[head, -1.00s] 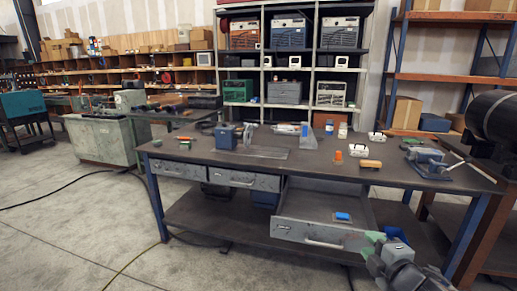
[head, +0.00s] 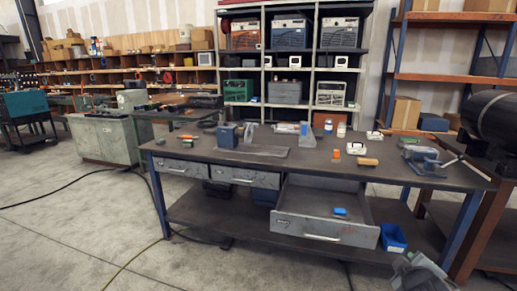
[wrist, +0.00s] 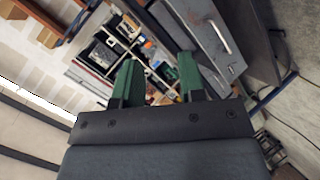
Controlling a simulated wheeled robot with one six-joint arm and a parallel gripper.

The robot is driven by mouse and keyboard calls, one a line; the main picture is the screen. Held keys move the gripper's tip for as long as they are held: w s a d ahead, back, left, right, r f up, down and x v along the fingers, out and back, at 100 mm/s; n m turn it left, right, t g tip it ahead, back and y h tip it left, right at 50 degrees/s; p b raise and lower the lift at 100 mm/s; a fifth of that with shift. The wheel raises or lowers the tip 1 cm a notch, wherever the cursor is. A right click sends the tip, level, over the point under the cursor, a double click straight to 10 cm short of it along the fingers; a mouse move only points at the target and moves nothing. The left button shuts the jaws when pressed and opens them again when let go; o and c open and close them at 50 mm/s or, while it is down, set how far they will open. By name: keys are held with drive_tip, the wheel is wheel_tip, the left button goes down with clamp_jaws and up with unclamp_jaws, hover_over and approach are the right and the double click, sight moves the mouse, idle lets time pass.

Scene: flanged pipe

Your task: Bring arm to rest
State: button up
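My gripper (wrist: 159,75) shows in the wrist view with its two green fingers apart and nothing held between them. It is tilted, with shelving and a grey drawer front beyond the fingers. In the head view a grey part of my arm (head: 422,273) is at the bottom right, low in front of the workbench (head: 225,158). The fingers cannot be made out there.
The right bench drawer (head: 325,230) is pulled open, with a small blue item (head: 340,212) inside. A blue bin (head: 392,238) sits on the lower shelf near my arm. Tools and small parts stand on the benchtop.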

drive_tip(key=s+a+r+m+g+y+p, duration=0.3)
drive_tip(key=s+a+r+p, duration=0.1)
drive_tip(key=a, duration=0.6)
drive_tip(key=s+a+r+m+g+y+p, duration=0.3)
drive_tip(key=a+p, duration=0.4)
drive_tip(key=a, duration=0.3)
drive_tip(key=shift+s+r+m+g, duration=0.4)
drive_tip(key=shift+r+g, duration=0.3)
drive_tip(key=shift+g, duration=0.1)
